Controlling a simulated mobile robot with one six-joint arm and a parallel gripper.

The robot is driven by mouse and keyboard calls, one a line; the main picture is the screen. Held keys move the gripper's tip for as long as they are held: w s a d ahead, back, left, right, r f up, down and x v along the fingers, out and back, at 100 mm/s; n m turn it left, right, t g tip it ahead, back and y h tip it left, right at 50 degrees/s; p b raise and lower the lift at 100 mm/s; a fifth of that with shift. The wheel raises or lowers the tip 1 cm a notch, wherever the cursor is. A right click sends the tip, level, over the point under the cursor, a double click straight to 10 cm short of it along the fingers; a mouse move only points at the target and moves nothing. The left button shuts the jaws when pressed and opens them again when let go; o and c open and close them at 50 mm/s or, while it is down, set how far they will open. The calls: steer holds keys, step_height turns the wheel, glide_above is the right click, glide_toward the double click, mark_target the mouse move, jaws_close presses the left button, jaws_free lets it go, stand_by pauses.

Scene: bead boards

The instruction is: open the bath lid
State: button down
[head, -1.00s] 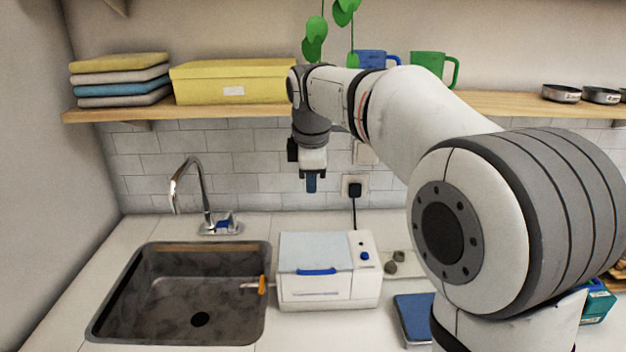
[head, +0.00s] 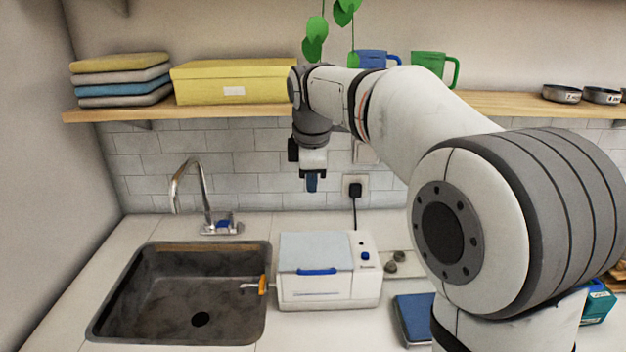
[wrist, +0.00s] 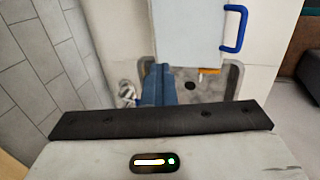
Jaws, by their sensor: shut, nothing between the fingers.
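The white bath (head: 330,290) stands on the counter just right of the sink. Its pale grey lid (head: 315,252) is down, with a blue handle (head: 317,271) along the front edge. In the wrist view the lid (wrist: 188,30) is at the top middle and its blue handle (wrist: 234,29) is to the right of it. My gripper (head: 312,187) points down in the air above the back of the bath, apart from it. Its blue fingers (wrist: 158,86) are shut together and hold nothing.
A sink (head: 190,295) with a tap (head: 205,200) is to the left. An orange-handled item (head: 262,285) lies at its right rim. A plug and cord (head: 355,192) hang behind the bath. A shelf (head: 215,108) runs above. A blue book-like object (head: 413,318) lies to the right.

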steer(key=c, duration=2.2)
jaws_free()
steer(key=c, duration=1.5)
jaws_free()
steer(key=v, duration=0.8)
steer(key=shift+f, duration=0.1)
